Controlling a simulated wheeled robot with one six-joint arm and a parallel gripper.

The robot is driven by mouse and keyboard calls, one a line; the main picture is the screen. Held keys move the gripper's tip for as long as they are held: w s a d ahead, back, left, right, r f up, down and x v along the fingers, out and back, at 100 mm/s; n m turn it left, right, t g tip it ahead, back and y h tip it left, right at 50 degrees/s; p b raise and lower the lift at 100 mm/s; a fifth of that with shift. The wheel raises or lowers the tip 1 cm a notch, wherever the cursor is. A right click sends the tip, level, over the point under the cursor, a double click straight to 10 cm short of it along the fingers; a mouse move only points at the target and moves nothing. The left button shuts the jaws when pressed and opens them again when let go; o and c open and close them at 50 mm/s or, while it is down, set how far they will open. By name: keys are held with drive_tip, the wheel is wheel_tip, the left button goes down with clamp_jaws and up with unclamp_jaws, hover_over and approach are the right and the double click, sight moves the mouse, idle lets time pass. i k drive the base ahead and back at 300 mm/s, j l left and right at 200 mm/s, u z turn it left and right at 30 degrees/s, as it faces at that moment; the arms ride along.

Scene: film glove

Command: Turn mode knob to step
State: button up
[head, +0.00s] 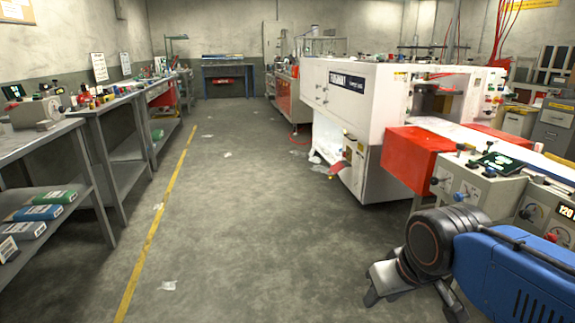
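Grey control boxes (487,192) stand at the right beside the red-and-white machine. The labels are too small to read, so I cannot tell which knob is the mode knob. My gripper (414,304) is at the lower right, below and in front of the boxes, apart from the knobs. Its two grey fingers point down and stand apart, with nothing seen between them. My blue arm hides the lower part of the boxes.
A large white machine (350,100) with a red section (414,160) stands right of centre. Workbenches (100,108) with small items line the left wall. The grey floor aisle between is open, with a yellow line (158,225) and a few scraps.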

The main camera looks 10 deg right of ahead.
sight(459, 146)
drive_tip(key=i+l+z, duration=0.1)
drive_tip(key=i+z, duration=0.35)
drive_tip(key=i, duration=0.4)
drive_tip(key=i+j+z, duration=0.25)
drive_tip(key=i+z, duration=0.15)
drive_tip(key=i, duration=0.4)
